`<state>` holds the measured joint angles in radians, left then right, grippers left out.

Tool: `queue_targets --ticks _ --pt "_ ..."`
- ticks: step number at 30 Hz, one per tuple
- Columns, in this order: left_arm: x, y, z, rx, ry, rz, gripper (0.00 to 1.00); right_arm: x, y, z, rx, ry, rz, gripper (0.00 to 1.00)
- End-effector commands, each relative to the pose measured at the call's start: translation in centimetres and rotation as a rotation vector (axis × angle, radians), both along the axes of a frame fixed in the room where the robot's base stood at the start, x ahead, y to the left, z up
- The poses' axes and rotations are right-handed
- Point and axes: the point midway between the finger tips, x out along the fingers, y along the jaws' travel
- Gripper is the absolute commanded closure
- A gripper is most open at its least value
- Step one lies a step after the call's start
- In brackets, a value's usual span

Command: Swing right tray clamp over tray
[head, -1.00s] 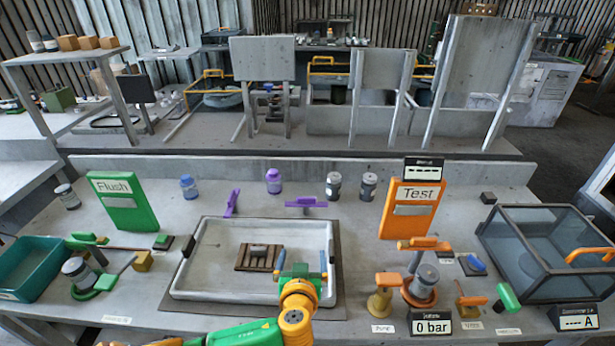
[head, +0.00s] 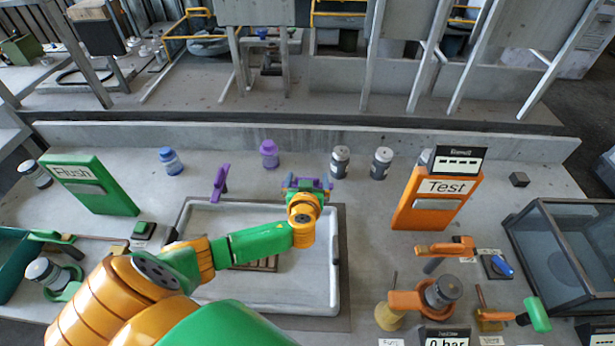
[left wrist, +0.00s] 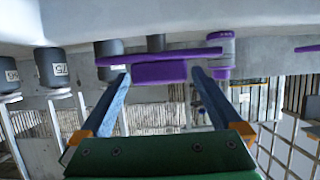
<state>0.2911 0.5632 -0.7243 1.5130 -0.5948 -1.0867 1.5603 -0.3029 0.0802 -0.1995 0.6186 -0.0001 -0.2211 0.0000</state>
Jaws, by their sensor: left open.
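The right tray clamp is purple and lies behind the back right edge of the tray, its bar sideways; in the left wrist view the clamp (left wrist: 165,68) spans the space between the fingertips. My left gripper (head: 307,185) is open at this clamp, its two blue fingers (left wrist: 158,80) on either side of the purple block. I cannot tell whether they touch it. The gripper partly hides the clamp in the head view. The white tray (head: 312,280) sits below my left arm. The left purple clamp (head: 220,182) stands by the tray's back left. My right gripper is not in view.
Two grey jars (head: 340,161) (head: 381,163) stand right of the clamp, and a purple-capped bottle (head: 269,154) stands behind it. The orange Test panel (head: 437,200) is farther right, the green Flush panel (head: 92,187) at left. A low wall (head: 420,157) closes the back.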

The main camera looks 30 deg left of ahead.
Motion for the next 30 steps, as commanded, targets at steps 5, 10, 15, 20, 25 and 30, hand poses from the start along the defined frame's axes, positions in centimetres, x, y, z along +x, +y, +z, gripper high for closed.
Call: queue_targets --ticks 5,10,15,20,25,30 --pt "0.4 0.3 -0.2 -0.001 0.0 0.0 0.0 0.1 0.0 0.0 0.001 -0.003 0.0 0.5" --pt "0.4 0.2 -0.2 -0.001 0.0 0.0 0.05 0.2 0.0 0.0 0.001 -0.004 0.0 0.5" --pt "0.4 0.2 -0.2 -0.001 0.0 0.0 0.51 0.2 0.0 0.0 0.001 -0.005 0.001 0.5" --pt "0.4 0.2 -0.2 -0.001 0.0 0.0 0.94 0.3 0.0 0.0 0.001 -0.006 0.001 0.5" --pt "0.4 0.2 -0.3 -0.002 -0.001 0.007 1.0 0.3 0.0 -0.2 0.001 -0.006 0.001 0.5" --pt "0.6 0.1 -0.8 -0.009 -0.009 0.138 1.0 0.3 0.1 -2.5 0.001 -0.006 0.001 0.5"
